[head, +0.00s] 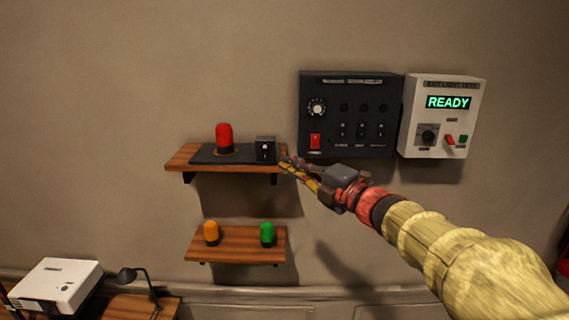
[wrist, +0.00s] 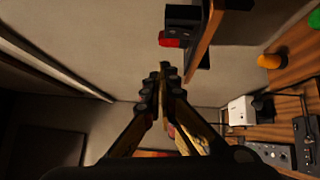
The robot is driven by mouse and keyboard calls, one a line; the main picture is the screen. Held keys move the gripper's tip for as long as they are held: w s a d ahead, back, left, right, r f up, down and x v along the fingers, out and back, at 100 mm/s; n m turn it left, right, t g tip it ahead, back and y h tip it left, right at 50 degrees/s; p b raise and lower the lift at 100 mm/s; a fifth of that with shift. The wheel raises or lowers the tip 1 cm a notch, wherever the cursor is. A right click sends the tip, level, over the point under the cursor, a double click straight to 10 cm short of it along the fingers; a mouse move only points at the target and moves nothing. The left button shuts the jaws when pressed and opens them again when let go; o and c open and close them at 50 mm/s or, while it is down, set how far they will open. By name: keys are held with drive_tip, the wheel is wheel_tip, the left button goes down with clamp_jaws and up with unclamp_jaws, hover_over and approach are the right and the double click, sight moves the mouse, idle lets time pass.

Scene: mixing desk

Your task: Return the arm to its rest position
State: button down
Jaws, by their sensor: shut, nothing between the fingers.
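My arm reaches in from the lower right in the head view. My gripper (head: 288,164) is shut and empty, its fingertips at or just in front of the right end of the upper wooden shelf (head: 180,160). I cannot tell whether they touch it. In the wrist view the closed fingers (wrist: 161,76) point at the bare wall, beside the shelf edge (wrist: 204,40). On that shelf a red lamp (head: 224,137) and a small black switch box (head: 265,150) stand on a dark base (head: 205,153).
A black control panel (head: 330,90) and a white box reading READY (head: 465,88) hang above my forearm. A lower shelf (head: 240,249) holds an orange lamp (head: 211,232) and a green lamp (head: 267,233). A white device (head: 60,280) and desk lamp (head: 135,278) stand lower left.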

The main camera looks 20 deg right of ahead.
drive_tip(key=shift+s+r, duration=0.1)
drive_tip(key=shift+s, duration=0.05)
